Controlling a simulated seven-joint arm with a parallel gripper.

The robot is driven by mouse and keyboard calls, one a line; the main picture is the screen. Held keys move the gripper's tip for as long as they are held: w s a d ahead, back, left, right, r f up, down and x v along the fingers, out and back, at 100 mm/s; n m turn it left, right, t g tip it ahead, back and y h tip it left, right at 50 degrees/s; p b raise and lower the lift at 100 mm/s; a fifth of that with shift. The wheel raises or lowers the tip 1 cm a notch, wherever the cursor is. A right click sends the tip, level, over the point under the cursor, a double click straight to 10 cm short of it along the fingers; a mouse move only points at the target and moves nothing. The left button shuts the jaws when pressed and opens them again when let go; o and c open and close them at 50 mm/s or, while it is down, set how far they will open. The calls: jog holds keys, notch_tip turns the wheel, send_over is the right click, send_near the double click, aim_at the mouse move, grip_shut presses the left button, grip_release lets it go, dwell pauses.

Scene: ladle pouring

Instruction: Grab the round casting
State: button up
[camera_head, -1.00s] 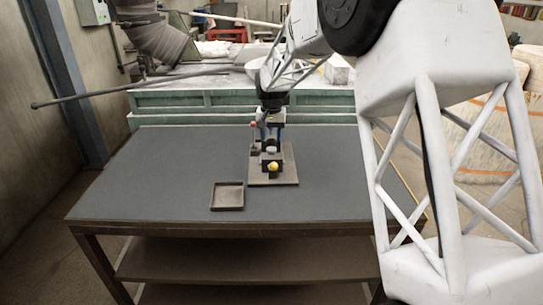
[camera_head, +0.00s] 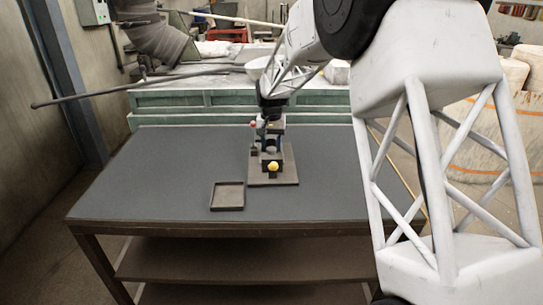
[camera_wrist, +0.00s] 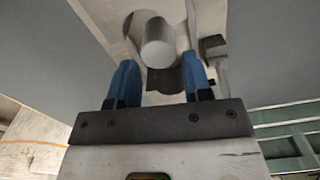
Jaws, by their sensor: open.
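The round casting, a plain grey cylinder (camera_wrist: 157,43), shows in the wrist view, beyond my fingertips and in line with the gap between them. My gripper (camera_wrist: 160,68) is open, with one blue finger on each side of the gap and nothing between them. In the head view my gripper (camera_head: 269,138) is over the back part of a small fixture on a dark base plate (camera_head: 286,180). The casting is too small and too covered there to make out clearly.
A yellow knob (camera_head: 272,167) sits at the front of the fixture. A shallow dark square tray (camera_head: 228,206) lies to its left on the grey table (camera_head: 160,175). The left side of the table is clear. A green bench (camera_head: 200,102) stands behind.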

aim_at(271, 149)
jog(key=shift+s+d+f, duration=0.1)
jog(key=shift+f, duration=2.55)
jog(key=c, duration=0.6)
